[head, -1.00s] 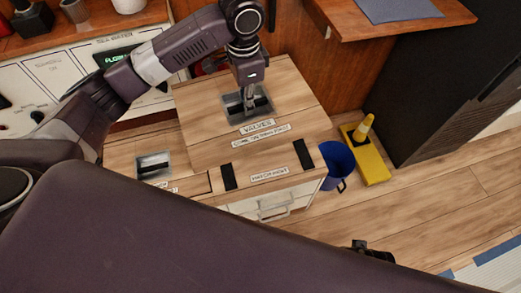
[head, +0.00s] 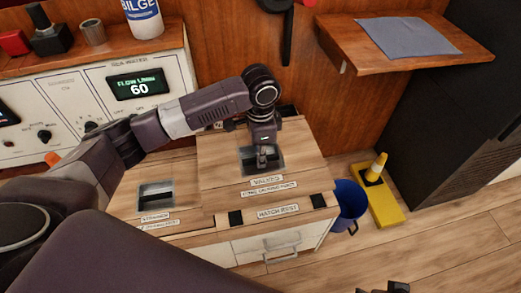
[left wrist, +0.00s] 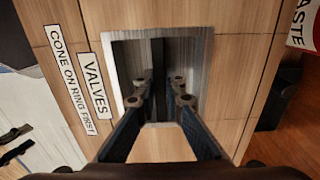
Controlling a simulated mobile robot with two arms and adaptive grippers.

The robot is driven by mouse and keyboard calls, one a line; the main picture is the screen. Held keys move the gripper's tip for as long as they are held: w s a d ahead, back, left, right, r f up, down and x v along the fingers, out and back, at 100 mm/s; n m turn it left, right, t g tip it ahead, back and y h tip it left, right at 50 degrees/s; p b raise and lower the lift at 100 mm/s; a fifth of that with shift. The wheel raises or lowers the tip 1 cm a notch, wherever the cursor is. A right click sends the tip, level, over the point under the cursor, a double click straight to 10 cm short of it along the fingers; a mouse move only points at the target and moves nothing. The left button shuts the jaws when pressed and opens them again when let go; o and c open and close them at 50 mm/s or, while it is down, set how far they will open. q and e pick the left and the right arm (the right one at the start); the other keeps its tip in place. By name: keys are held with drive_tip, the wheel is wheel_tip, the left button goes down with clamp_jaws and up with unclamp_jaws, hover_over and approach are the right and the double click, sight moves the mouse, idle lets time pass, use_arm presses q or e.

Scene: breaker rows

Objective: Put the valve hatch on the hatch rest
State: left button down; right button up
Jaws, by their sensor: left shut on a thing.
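The valve hatch (head: 220,176) is a wooden panel with a recessed metal handle cup and a VALVES label. My left gripper (head: 262,165) reaches down into the cup and is shut on the handle bar. In the left wrist view the two fingertips (left wrist: 157,90) sit on either side of the dark bar in the cup of the hatch (left wrist: 185,145). The hatch rest (head: 277,211) is the labelled front strip with two dark pads; the hatch's front edge lies close behind or over the pads. I cannot tell whether they touch. A dark part of my right gripper (head: 397,287) shows at the bottom edge.
A second hatch (head: 190,205) with a metal cup lies to the left. A blue bucket (head: 349,203) and a yellow stand (head: 384,203) are on the floor at right. A wooden shelf (head: 345,38) juts out above. A control panel (head: 60,110) stands at back left.

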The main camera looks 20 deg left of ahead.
use_arm(q)
drive_tip(key=shift+f+b, duration=0.35)
drive_tip(key=shift+f, duration=1.15)
wheel_tip(320, 180, down, 6)
drive_tip(key=shift+r+b, duration=0.15)
drive_tip(key=shift+b, duration=0.75)
use_arm(e)
drive_tip(key=shift+s+d+r, duration=0.1)
drive_tip(key=shift+s+r, duration=0.1)
drive_tip(key=shift+s, duration=0.15)
use_arm(q)
drive_tip(key=c, duration=2)
unclamp_jaws()
